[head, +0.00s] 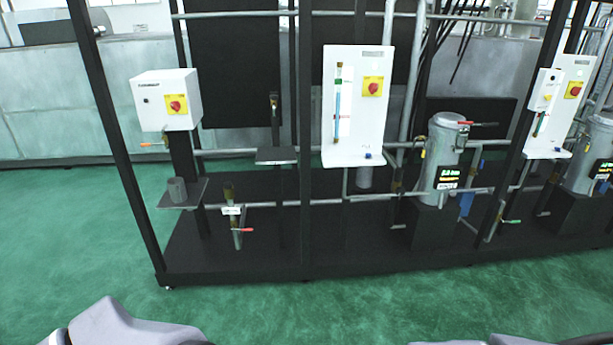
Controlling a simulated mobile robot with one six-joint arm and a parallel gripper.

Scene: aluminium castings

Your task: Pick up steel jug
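A small dark grey cylindrical vessel (177,190), which looks like the steel jug, stands upright on a small black shelf (196,191) at the left of the black rig. It is below a white control box (166,99). No handle can be made out on it at this size. My gripper cannot be seen; only grey rounded parts, likely of my arm, show along the bottom edge.
The black frame's left post (115,130) stands close to the shelf. Pipes and a valve with a red handle (243,230) are to its right. Grey canisters (440,155) and white panels (345,140) stand further right. The green floor (70,240) in front is clear.

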